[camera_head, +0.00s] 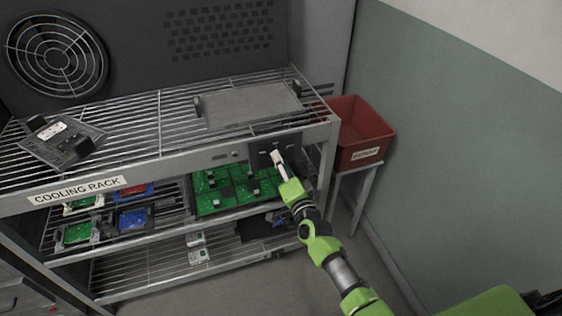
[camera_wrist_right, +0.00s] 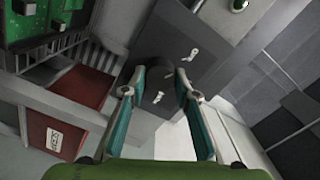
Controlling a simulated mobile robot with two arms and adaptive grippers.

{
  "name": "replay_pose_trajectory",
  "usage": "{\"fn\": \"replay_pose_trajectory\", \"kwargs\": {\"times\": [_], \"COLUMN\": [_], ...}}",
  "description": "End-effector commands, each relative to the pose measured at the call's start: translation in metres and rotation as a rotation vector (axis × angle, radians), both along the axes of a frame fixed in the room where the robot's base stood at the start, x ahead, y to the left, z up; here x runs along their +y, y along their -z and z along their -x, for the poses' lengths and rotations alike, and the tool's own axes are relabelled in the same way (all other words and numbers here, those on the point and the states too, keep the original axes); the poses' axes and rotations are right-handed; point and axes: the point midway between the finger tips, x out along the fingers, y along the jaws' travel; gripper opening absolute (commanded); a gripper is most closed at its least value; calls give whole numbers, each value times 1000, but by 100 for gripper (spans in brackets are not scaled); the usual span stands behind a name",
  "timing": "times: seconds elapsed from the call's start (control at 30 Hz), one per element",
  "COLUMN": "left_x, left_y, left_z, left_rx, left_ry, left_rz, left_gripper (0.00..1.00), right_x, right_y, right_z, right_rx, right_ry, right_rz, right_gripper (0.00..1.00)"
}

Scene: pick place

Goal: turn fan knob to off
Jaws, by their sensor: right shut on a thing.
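The dark control panel (camera_head: 290,142) is on the front edge of the cooling rack, near its right end. In the right wrist view the fan knob (camera_wrist_right: 154,97) is a dark round knob on the grey panel (camera_wrist_right: 178,48), between my fingertips. My right gripper (camera_head: 277,157) is at the panel; it also shows in the right wrist view (camera_wrist_right: 160,82), shut on the knob. In the head view the gripper hides the knob. White markings show on the panel beside the fingers. The knob's setting cannot be read. My left gripper is out of view.
The cooling rack (camera_head: 135,185) holds circuit boards (camera_head: 215,195) on the shelf below the panel. A grey tray (camera_head: 250,104) lies on top. A red bin (camera_head: 362,125) stands right of the rack, close to my right arm. A fan grille (camera_head: 55,55) is behind.

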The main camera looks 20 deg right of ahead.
Motion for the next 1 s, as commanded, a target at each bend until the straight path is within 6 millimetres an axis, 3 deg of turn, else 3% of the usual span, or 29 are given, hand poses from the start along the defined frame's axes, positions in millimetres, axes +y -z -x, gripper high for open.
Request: {"fn": "replay_pose_trajectory", "kwargs": {"times": [0.67,0.7,0.73,1.0], "left_x": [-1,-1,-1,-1], "left_y": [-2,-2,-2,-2], "left_z": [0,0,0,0], "left_rx": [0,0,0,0], "left_ry": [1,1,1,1], "left_rz": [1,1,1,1], "left_gripper": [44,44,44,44], "right_x": [0,0,0,0], "right_y": [1,1,1,0], "right_z": [0,0,0,0], "right_rx": [-1,0,-1,-1], "right_ry": [0,0,0,0], "right_rz": [57,57,57,56], "right_gripper": [6,38,45,45]}}
